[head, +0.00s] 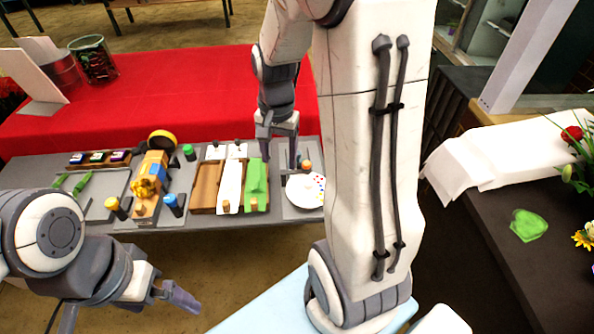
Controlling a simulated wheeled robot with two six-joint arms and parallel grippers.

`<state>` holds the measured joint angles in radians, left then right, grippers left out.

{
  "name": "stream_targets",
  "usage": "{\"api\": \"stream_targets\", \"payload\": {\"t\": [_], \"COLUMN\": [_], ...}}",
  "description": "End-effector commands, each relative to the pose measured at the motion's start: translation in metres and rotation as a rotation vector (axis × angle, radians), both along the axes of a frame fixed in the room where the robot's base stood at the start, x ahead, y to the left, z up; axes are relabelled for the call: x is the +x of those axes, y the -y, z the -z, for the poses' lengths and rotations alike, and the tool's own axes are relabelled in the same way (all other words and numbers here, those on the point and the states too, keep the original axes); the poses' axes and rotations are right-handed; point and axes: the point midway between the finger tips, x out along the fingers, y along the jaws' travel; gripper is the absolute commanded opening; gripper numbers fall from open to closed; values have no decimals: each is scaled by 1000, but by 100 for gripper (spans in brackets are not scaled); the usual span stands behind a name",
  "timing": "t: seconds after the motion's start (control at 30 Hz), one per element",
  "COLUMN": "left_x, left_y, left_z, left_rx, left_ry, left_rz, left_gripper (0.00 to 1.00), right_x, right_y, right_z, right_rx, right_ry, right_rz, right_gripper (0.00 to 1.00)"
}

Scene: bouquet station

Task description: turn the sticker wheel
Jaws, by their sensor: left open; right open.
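The sticker wheel (305,191) is a white disc with small coloured dots near its right side. It lies at the right end of the grey work table, partly hidden on the right by my own arm. A small orange-topped knob (306,165) stands at its back edge. My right gripper (280,155) is open and empty, pointing down just behind and left of the wheel. I cannot tell whether a finger touches it. My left gripper (178,296) is open and empty, low at the left, in front of the table and well away from the wheel.
Left of the wheel lie green (256,178), white and brown pieces in trays. A yellow-and-blue device (150,185) and small bottles stand further left. A red-covered table (200,95) is behind. A dark counter with white paper (510,155) and flowers is at right.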

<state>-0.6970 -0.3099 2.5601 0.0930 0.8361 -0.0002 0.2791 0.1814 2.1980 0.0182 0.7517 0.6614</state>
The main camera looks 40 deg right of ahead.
Motion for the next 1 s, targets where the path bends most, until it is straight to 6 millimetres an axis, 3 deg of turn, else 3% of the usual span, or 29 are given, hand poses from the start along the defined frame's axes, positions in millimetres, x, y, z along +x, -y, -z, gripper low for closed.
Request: {"api": "stream_targets", "payload": {"t": [0.03, 0.1, 0.2, 0.3, 0.47, 0.8, 1.0], "left_x": [0, 0, 0, 0, 0, 0, 0], "left_y": [0, 0, 0, 0, 0, 0, 0], "left_z": [5, 7, 9, 9, 7, 3, 2], "left_rx": [0, 0, 0, 0, 0, 0, 0], "left_ry": [0, 0, 0, 0, 0, 0, 0], "left_rz": [0, 0, 0, 0, 0, 0, 0], "left_gripper": [100, 100, 100, 100, 100, 100, 100], "right_x": [0, -1, -4, -5, -6, -7, -6], "right_y": [26, 52, 76, 86, 87, 86, 86], "right_z": [11, 19, 27, 32, 50, 111, 131], "right_rx": [0, -3, -6, -6, -5, -4, -6], "right_ry": [-7, -11, -16, -16, -21, -20, -17], "right_rz": [111, 226, 334, 380, 386, 383, 382], "right_gripper": [67, 67, 67, 67, 67, 67, 67]}}
